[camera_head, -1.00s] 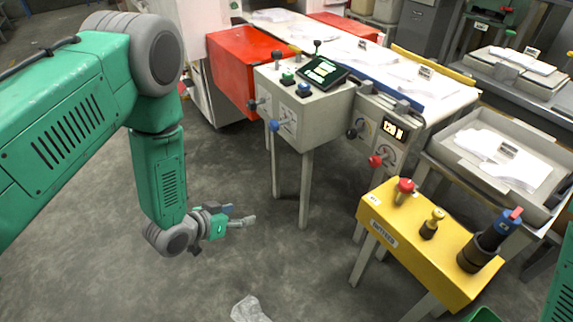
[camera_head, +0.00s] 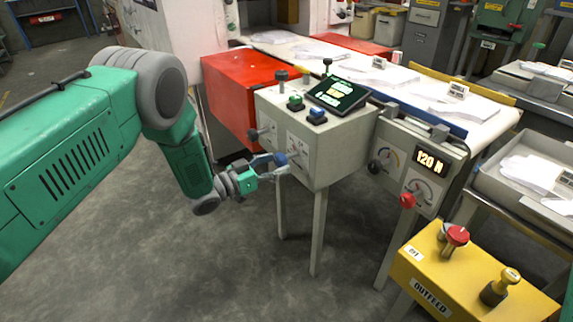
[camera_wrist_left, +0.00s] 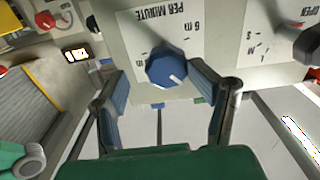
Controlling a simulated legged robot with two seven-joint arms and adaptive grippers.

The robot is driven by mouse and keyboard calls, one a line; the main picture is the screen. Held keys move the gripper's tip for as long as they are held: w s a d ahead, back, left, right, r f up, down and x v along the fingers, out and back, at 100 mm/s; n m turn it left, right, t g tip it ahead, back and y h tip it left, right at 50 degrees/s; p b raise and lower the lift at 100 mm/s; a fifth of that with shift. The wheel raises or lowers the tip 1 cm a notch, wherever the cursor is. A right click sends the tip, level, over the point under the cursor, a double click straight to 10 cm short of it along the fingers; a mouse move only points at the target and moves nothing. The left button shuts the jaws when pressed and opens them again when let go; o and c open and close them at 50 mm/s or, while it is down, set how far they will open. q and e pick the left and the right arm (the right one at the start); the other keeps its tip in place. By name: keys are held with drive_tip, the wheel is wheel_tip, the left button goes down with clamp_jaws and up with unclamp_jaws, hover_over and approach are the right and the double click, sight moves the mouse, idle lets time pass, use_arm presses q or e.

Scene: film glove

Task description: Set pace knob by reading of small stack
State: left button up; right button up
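The blue pace knob (camera_head: 280,158) is on the front panel of the grey console (camera_head: 345,150). In the left wrist view the blue knob (camera_wrist_left: 166,68) has a white mark towards its lower right, under the words "PER MINUTE". My left gripper (camera_head: 272,164) is at the knob; in its wrist view the gripper (camera_wrist_left: 160,76) has its fingers apart on either side of it, and I cannot tell whether they touch it. White film stacks with small cards lie on the belt, a nearer one (camera_head: 462,109) and one behind (camera_head: 380,77). Their readings are too small to read. My right gripper is not in view.
The console top has a dark screen (camera_head: 337,94), a green button (camera_head: 295,102) and a blue button (camera_head: 317,115). A side panel shows "120 N" (camera_head: 431,162) above a red knob (camera_head: 407,201). A yellow outfeed stand (camera_head: 415,268) is at lower right. Open floor lies below.

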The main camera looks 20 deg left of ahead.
sight(277, 164)
use_arm(q)
drive_tip(key=shift+w+a+f, duration=0.25)
drive_tip(key=shift+w, duration=0.3)
drive_tip(key=shift+w+a+f, duration=0.2)
drive_tip(key=shift+w+a, duration=0.05)
drive_tip(key=shift+w, duration=0.3)
drive_tip(key=shift+d+r, duration=0.15)
drive_tip(key=shift+d, duration=0.1)
drive_tip(key=d, duration=0.2)
drive_tip(key=shift+w+d+r, duration=0.1)
drive_tip(key=shift+d+r, duration=0.1)
drive_tip(key=shift+d, duration=0.1)
drive_tip(key=shift+c, duration=0.8)
drive_tip(key=c, duration=0.7)
drive_tip(key=shift+a+f, duration=0.2)
drive_tip(key=shift+a, duration=0.05)
drive_tip(key=c, duration=0.4)
drive_tip(key=shift+a+f, duration=0.2)
drive_tip(key=shift+a, duration=0.45)
drive_tip(key=shift+o, duration=0.3)
drive_tip(key=shift+s+d, duration=0.2)
drive_tip(key=shift+d, duration=0.1)
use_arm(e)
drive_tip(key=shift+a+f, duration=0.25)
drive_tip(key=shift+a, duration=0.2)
